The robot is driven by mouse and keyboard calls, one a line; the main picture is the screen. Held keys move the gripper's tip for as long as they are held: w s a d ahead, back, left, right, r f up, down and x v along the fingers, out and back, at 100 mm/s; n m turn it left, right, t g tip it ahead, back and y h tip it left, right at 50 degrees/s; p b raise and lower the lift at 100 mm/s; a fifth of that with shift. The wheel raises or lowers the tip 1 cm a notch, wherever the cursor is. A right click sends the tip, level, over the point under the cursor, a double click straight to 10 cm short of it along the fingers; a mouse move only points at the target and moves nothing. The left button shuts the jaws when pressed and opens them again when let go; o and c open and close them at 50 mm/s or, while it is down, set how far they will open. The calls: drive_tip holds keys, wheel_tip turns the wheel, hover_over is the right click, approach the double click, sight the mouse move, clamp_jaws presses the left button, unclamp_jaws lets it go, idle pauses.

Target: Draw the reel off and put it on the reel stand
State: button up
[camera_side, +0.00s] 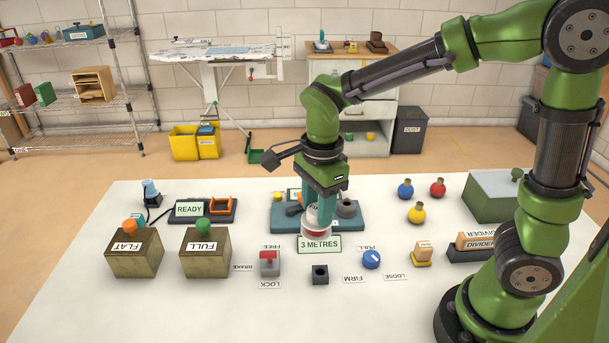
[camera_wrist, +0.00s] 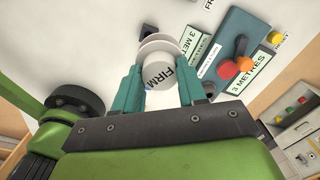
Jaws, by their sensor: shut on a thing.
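My gripper (camera_side: 320,212) points down at the front edge of the teal board (camera_side: 284,228). In the wrist view its two teal fingers (camera_wrist: 160,82) are shut on the pale reel (camera_wrist: 158,68), which is marked FIRM and has a wide white rim. The reel also shows in the side view (camera_side: 318,222), partly hidden by the fingers. It overlaps the board's front edge there; its height is unclear. A grey round post (camera_side: 346,207) is on the board's right part. A small black block with a hole (camera_side: 320,274) stands in front; I cannot tell whether it is the reel stand.
A "3 METRES" label (camera_side: 319,244) lies in front of the board. Blocks marked FLAT (camera_side: 127,258) and FULL (camera_side: 205,258) stand left.

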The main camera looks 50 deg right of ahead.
sight(322, 238)
drive_tip(key=shift+s+a, duration=0.5)
drive_tip(key=shift+s, duration=0.2)
drive_tip(key=shift+s+f, duration=0.2)
drive_tip(key=shift+s, duration=0.1)
drive_tip(key=shift+d+f, duration=0.1)
drive_tip(key=shift+f, duration=2.8)
drive_tip(key=shift+f, duration=1.65)
drive_tip(key=o, duration=1.3)
drive_tip(key=shift+c, duration=0.2)
